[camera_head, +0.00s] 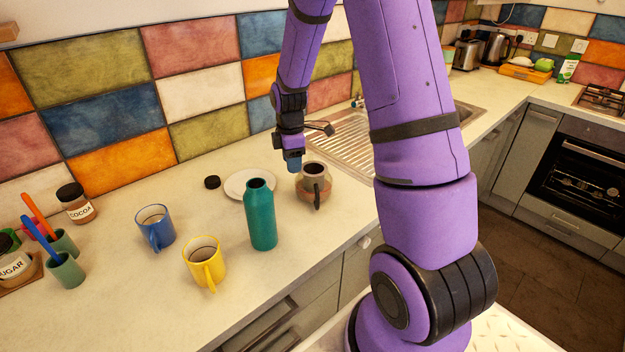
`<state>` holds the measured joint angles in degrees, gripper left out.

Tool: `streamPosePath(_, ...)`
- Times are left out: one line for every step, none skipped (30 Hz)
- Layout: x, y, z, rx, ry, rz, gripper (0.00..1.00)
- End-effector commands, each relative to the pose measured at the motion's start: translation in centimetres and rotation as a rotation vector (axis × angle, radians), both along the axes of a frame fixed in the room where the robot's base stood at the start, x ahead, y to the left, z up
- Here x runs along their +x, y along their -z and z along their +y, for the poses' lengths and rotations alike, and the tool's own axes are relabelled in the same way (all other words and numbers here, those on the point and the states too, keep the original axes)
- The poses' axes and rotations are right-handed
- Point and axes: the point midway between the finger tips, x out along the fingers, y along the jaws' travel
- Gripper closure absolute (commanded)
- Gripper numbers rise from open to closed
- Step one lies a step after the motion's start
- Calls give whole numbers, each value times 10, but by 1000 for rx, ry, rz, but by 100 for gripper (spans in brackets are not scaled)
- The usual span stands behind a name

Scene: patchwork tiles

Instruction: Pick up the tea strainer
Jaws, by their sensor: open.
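My gripper (293,163) points down over the counter, by the far left rim of a brownish pot with a dark handle (315,188). Its fingers are small and dark in this view, and I see nothing held between them. I cannot clearly make out the tea strainer. A small dark shape (322,128) shows just right of my gripper, near the sink, but I cannot tell whether it is the strainer or part of the tap.
A tall teal bottle (261,217) stands in front of a white plate (238,184). A black lid (212,182) lies left of the plate. A blue mug (155,227) and a yellow mug (203,262) stand further left. The tiled wall (200,95) bounds the back.

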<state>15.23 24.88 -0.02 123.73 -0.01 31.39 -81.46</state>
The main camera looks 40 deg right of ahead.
Motion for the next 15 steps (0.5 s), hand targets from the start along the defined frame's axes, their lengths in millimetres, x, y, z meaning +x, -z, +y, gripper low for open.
streamPosePath(-2, 9, 0, 1, 0, 4, 55)
streamPosePath(-2, 12, 0, 0, 0, 3, 55)
streamPosePath(-2, 17, 0, 1, 1, 3, 55)
streamPosePath(-2, 21, 0, 1, 2, 3, 55)
streamPosePath(-2, 24, 0, 1, 2, 2, 55)
streamPosePath(-1, 26, -1, 0, 2, 1, 55)
streamPosePath(-1, 28, -1, 0, 2, 1, 55)
streamPosePath(-1, 29, -1, 0, 2, 1, 55)
streamPosePath(-1, 30, -1, 0, 2, 0, 55)
streamPosePath(-1, 30, -1, 0, 2, 0, 55)
streamPosePath(-1, 30, -1, 0, 2, 0, 55)
streamPosePath(-1, 30, -1, 0, 2, 0, 55)
streamPosePath(-1, 30, -1, 0, 2, 0, 55)
streamPosePath(-1, 30, -1, 0, 2, 0, 55)
streamPosePath(-1, 30, -1, 0, 2, 0, 55)
